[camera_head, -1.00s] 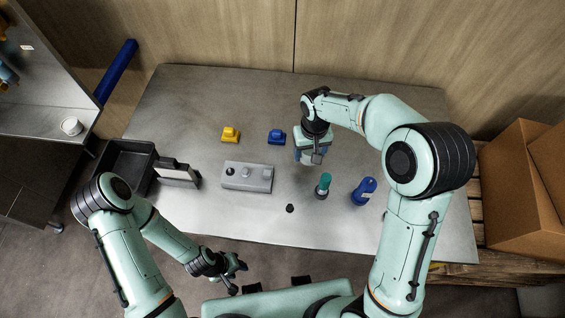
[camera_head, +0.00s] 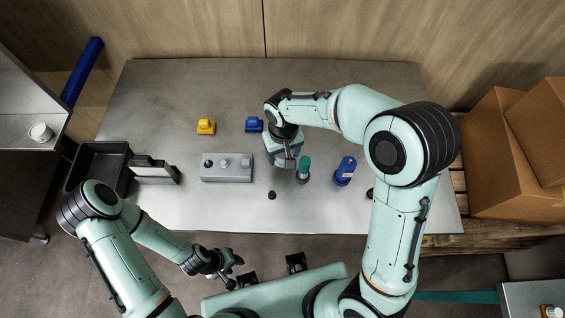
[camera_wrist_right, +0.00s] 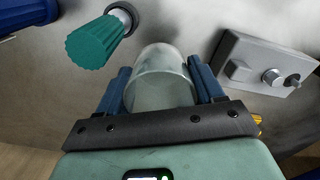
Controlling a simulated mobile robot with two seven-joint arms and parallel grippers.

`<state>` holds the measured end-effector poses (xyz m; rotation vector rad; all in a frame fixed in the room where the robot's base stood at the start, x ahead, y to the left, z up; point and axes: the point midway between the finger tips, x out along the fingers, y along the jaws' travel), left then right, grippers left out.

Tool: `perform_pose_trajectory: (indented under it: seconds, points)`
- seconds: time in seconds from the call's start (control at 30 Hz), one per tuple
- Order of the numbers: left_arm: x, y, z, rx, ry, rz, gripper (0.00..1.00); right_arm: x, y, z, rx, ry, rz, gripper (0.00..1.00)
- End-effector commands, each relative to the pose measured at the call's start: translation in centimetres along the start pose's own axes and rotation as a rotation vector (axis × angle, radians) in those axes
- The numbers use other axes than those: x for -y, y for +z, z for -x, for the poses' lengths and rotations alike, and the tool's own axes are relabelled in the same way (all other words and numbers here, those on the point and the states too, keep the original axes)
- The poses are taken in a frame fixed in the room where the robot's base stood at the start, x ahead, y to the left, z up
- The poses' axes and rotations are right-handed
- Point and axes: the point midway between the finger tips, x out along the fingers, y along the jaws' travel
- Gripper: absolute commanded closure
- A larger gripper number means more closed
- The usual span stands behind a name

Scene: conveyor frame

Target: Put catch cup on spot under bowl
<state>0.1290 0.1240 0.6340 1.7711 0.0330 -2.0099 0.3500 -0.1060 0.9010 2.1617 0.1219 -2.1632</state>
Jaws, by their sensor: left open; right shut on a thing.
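My right gripper (camera_head: 284,163) is shut on a clear, see-through cup, which shows between its blue fingers in the right wrist view (camera_wrist_right: 160,82). In the head view the arm and gripper mostly hide the cup. It is above the grey table, just left of a green-topped upright piece (camera_head: 304,165); I cannot tell whether it touches the table. My left gripper (camera_head: 229,271) is open and empty, in front of the table's near edge. I cannot make out the bowl or the spot under it with certainty.
A grey control box (camera_head: 227,174) stands left of the right gripper, and a blue bottle-like piece (camera_head: 345,170) to its right. Yellow (camera_head: 206,127) and blue (camera_head: 254,124) pieces lie behind. A black tray (camera_head: 98,165) is at the left; a small black knob (camera_head: 271,195) is nearer.

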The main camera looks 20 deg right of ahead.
Motion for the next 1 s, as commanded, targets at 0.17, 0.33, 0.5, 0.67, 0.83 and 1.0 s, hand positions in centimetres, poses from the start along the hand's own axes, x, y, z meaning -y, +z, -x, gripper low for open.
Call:
perform_pose_trajectory:
  seconds: [0.17,0.33,0.5,0.67,0.83,1.0]
  points:
    - [0.1,0.1,-0.2,0.001,0.0,0.0,0.57,0.0,0.0,-2.0,0.0,0.0,-0.001,0.67]
    - [0.2,0.2,-0.4,0.002,-0.001,0.001,0.57,0.0,0.1,-4.1,0.004,0.001,0.0,0.67]
    - [0.3,0.2,-0.5,0.003,-0.001,0.001,0.57,0.0,0.0,-6.2,0.002,0.0,-0.001,0.67]
    - [0.2,0.2,-0.5,0.003,-0.001,0.001,0.57,0.0,0.0,-6.4,-0.001,-0.001,-0.001,0.67]
    - [0.3,0.3,-0.6,0.004,-0.001,0.001,0.57,0.0,0.0,-6.5,-0.001,-0.001,-0.001,0.67]
    - [0.4,0.4,-0.8,0.006,-0.002,0.002,0.57,0.0,0.0,-6.8,-0.001,-0.001,0.0,0.14]
